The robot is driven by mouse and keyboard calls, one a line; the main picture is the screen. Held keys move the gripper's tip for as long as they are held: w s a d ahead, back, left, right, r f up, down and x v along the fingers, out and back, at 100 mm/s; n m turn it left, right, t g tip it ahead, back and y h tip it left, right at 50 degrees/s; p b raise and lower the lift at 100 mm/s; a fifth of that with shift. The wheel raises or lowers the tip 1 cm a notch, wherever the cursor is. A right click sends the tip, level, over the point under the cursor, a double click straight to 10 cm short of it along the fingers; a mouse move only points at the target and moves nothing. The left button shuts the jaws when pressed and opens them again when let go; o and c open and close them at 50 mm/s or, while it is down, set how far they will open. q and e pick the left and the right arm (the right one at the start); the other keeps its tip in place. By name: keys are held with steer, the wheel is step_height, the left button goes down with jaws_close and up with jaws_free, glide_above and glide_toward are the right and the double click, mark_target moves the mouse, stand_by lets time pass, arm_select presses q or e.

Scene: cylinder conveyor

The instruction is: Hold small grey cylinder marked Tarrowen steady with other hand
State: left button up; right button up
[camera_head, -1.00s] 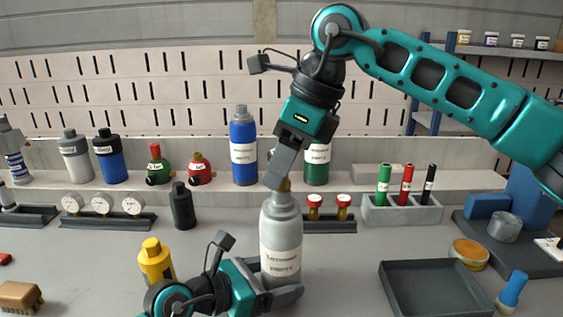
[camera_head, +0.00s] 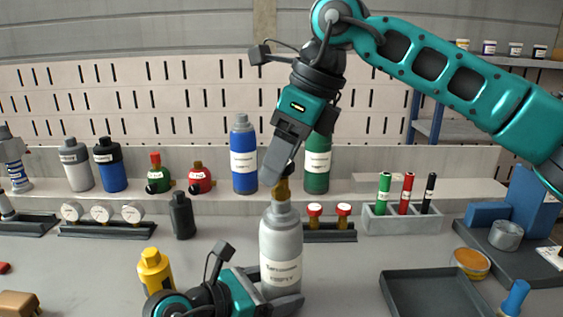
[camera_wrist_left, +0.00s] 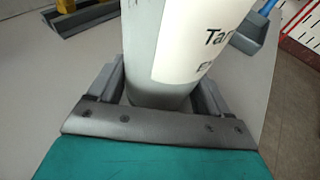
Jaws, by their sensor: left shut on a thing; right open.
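The small grey cylinder (camera_head: 281,245) stands upright on the bench in the head view, its white label reading roughly Tarrowen. My left gripper (camera_head: 283,303) is shut around its lower body. The left wrist view shows the grey cylinder (camera_wrist_left: 155,70) between the fingers of my left gripper (camera_wrist_left: 155,100), its label partly cut off. A brass valve (camera_head: 282,190) shows at the cylinder's neck. My right gripper (camera_head: 280,172) is open just above the valve, its fingers overlapping the valve's top in the picture; I cannot tell whether they touch.
A yellow cylinder (camera_head: 155,271) stands left of my left gripper. A dark tray (camera_head: 432,272) lies at right. Blue (camera_head: 243,160) and green (camera_head: 317,165) cylinders stand behind. A rack with red-capped valves (camera_head: 330,235) and a marker holder (camera_head: 400,220) are behind right.

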steer(key=m, duration=0.2)
steer(key=m+t, duration=0.1)
steer(key=m, duration=0.1)
steer(key=shift+t+h, duration=0.3)
steer(key=shift+m, duration=0.7)
steer(key=m+t+h, duration=0.1)
steer(key=m, duration=0.2)
steer(key=shift+m+t+h, duration=0.3)
steer(key=shift+m+h, duration=0.4)
steer(key=shift+m, duration=0.7)
steer(key=shift+m+h, duration=0.3)
steer(key=shift+m, duration=0.5)
steer(key=m+h, duration=0.1)
steer(key=m, duration=0.3)
steer(key=shift+m+h, duration=0.3)
steer(key=shift+h, duration=0.1)
